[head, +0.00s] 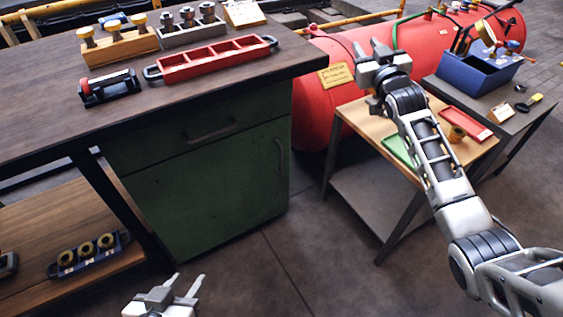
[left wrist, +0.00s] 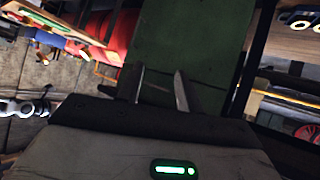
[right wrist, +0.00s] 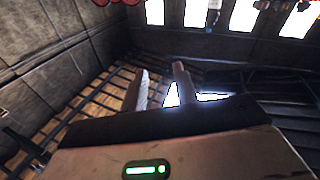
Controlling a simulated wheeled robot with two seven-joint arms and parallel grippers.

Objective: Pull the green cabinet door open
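The green cabinet door (head: 205,200) is under the workbench in the head view and looks closed. Its upright dark handle (head: 279,158) is near the door's right edge. My left gripper (head: 189,279) is low in front of the cabinet, open and empty, apart from the door and handle. In the left wrist view the open fingers (left wrist: 158,73) point toward a green panel (left wrist: 190,40), seemingly the cabinet; the handle cannot be made out there. My right gripper (head: 369,46) is raised over the small side table, open and empty; its fingers (right wrist: 159,70) are spread apart.
A green drawer with a handle (head: 212,130) is above the door. The workbench (head: 40,90) carries a red tray (head: 212,61) and fittings. The side table (head: 345,112) and red tank (head: 315,95) stand right. Floor before the door is clear.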

